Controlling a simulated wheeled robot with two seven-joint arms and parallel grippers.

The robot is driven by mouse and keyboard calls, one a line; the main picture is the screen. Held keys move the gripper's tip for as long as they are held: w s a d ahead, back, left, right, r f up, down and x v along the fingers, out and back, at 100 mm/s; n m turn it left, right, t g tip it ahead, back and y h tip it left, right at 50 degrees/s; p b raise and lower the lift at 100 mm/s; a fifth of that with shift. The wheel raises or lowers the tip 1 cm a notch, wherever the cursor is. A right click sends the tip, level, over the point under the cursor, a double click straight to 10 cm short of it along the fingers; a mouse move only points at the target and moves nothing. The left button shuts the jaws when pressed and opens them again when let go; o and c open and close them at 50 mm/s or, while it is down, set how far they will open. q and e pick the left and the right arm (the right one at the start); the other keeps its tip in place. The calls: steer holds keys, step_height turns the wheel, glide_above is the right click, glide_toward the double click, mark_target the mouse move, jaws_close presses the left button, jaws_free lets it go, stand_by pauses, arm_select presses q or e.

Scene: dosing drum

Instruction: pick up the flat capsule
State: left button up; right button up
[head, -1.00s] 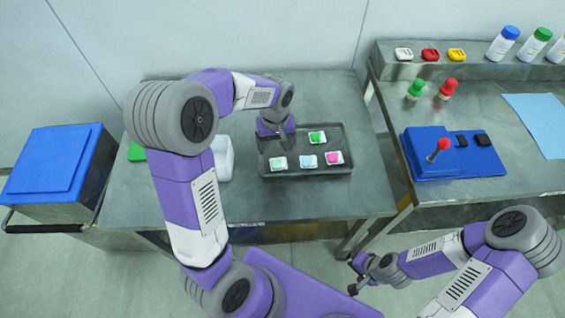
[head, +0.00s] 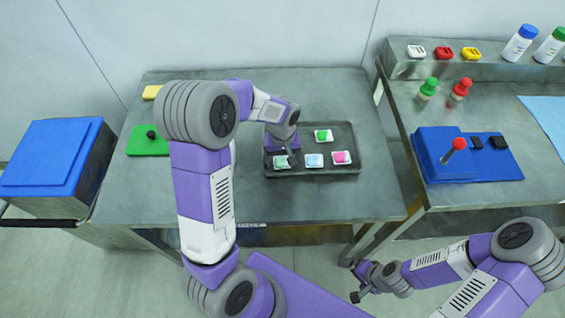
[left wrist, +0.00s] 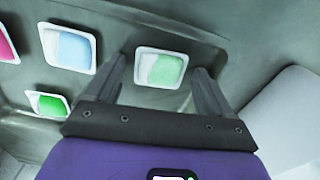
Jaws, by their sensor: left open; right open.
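A dark tray (head: 338,184) on the left table holds several flat capsules in white square shells: pale green-and-white (head: 281,163), light blue (head: 314,161), pink (head: 342,158) and bright green (head: 324,136). Which one the task calls flat, I cannot tell by shape. My left gripper (head: 291,157) is open over the pale green capsule. In the left wrist view this capsule (left wrist: 162,68) lies between the two open fingers, near their tips; contact cannot be told. My right gripper (head: 353,281) is open and empty, low in front of the tables.
A green block with a black knob (head: 147,142) and a yellow item (head: 151,92) lie left of my arm. A blue-lidded bin (head: 48,158) stands at far left. The right table has a blue joystick box (head: 445,168). The left table's front is clear.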

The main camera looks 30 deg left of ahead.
arm_select(q)
steer(key=c, duration=1.1)
